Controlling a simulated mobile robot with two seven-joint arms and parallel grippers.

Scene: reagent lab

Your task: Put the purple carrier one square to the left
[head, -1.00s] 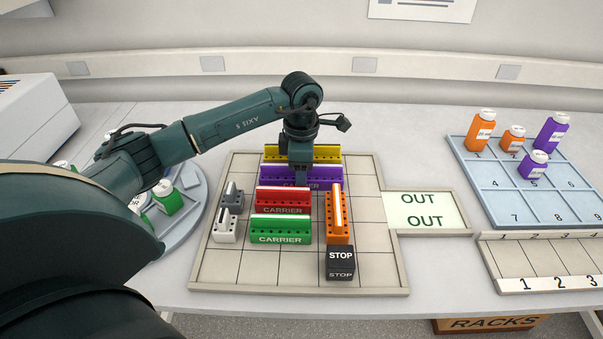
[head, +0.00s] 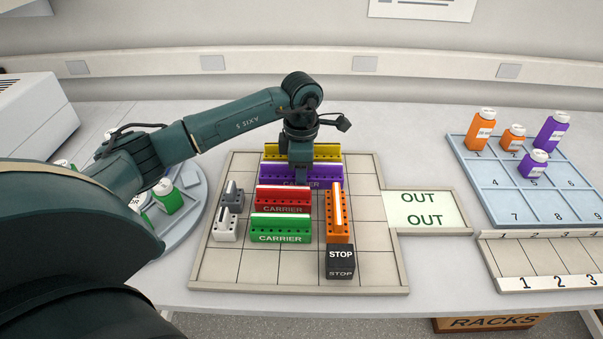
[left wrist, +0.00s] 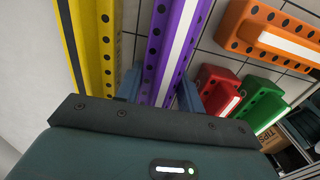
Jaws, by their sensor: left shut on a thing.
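The purple carrier (head: 328,174) lies across the second row of the gridded board, between the yellow carrier (head: 318,150) behind and the red carrier (head: 283,198) in front. My left gripper (head: 300,178) comes down on it from above, near its middle, and hides part of it. In the left wrist view, the gripper's blue fingers stand on either side of the purple carrier (left wrist: 178,45), shut on it. The carrier looks level; I cannot tell if it is lifted off the board. My right gripper is not in view.
A green carrier (head: 281,229), an upright-running orange carrier (head: 338,212), small grey (head: 231,196) and white (head: 226,226) carriers and a black STOP block (head: 340,262) share the board (head: 220,268). Bare squares show left of the purple carrier and to its right. The OUT tray (head: 430,232) joins the right edge.

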